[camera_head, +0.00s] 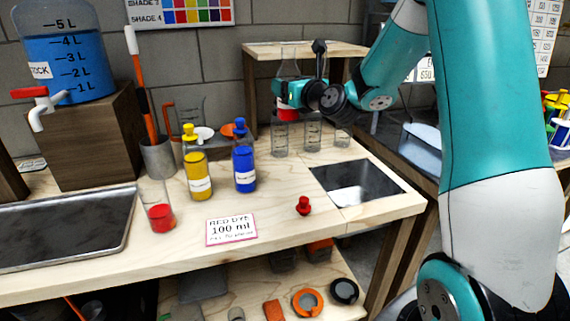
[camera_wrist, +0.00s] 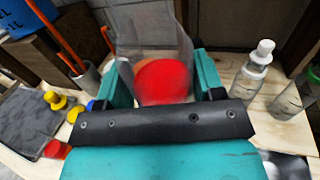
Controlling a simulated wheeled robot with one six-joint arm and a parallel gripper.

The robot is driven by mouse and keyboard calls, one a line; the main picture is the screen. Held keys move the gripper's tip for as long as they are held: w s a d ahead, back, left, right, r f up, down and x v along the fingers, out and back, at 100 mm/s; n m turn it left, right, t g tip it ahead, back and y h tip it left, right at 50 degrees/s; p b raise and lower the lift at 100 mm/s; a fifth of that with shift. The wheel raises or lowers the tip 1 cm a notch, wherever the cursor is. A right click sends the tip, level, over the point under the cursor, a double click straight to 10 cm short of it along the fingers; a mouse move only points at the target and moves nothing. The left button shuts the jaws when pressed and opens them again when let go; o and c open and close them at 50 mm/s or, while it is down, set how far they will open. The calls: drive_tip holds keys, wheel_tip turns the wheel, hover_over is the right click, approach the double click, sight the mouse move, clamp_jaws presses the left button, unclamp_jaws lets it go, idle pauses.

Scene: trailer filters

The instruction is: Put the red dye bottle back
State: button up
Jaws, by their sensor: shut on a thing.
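My gripper (camera_head: 290,93) is shut on the red dye bottle, a clear glass bottle with red liquid low inside. In the head view its clear neck (camera_head: 290,60) stands above the teal jaws and the red part (camera_head: 287,114) shows below them. It looks roughly upright, above or in front of the clear glassware at the back of the bench. In the wrist view the bottle (camera_wrist: 165,82) is blurred between the two teal fingers. A red stopper (camera_head: 304,206) lies apart on the bench. A glass beaker (camera_head: 158,213) with red liquid stands at the left.
Yellow (camera_head: 198,172) and blue (camera_head: 244,168) dye bottles stand mid-bench. Clear glassware (camera_head: 312,138) stands near a raised wooden shelf (camera_head: 262,48). A sink (camera_head: 358,184) is at the right. A card (camera_head: 231,229) reads "RED DYE 100 ml". A metal tray (camera_head: 62,230) lies left.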

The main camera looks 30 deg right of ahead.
wheel_tip(320, 180, down, 19)
drive_tip(key=b, duration=0.9)
drive_tip(key=shift+r, duration=0.15)
drive_tip(key=shift+f, duration=0.2)
drive_tip(key=o, duration=1.1)
drive_tip(key=shift+o, duration=0.2)
drive_tip(key=shift+r, duration=0.15)
drive_tip(key=shift+s, duration=0.15)
drive_tip(key=s+b, duration=0.8)
drive_tip(key=s, duration=0.3)
drive_tip(key=shift+s, duration=0.4)
